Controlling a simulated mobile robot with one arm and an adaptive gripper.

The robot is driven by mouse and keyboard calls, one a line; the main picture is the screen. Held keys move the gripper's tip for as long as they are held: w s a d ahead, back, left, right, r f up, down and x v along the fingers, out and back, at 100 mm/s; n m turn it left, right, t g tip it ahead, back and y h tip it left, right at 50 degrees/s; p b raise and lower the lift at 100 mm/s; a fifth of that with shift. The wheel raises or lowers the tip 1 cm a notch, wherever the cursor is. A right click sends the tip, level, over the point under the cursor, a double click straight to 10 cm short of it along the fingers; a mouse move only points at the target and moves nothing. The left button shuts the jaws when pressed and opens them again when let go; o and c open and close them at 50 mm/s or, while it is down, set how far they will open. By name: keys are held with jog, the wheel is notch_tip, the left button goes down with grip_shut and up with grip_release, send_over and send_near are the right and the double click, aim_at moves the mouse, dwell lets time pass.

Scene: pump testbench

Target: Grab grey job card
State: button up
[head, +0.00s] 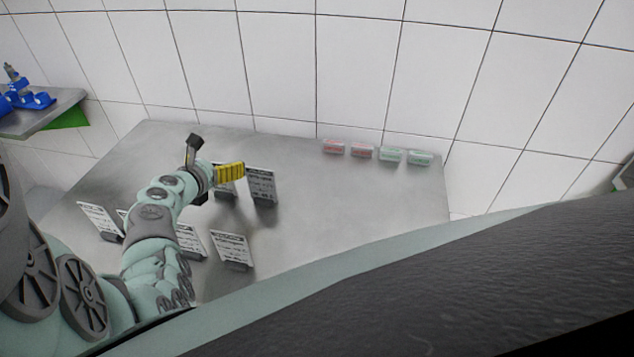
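Several job cards with dark printed text stand upright in dark holders on the metal table (340,215). One card (262,187) stands just right of my gripper (240,169). Another card (226,189) is partly hidden behind and below the yellow fingers. More cards stand nearer: a front card (231,249), one beside my arm (190,241) and one at the left (99,221). All look whitish to light grey, so I cannot tell which is the grey one. My gripper points right; whether its fingers are apart, or touch a card, is unclear.
Two red-topped boxes (334,146) (362,151) and two green-topped boxes (390,156) (421,158) line the table's back edge by the tiled wall. A blue pump part (28,99) sits on a side shelf at left. The table's right half is clear.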

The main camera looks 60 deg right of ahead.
jog(key=c, duration=1)
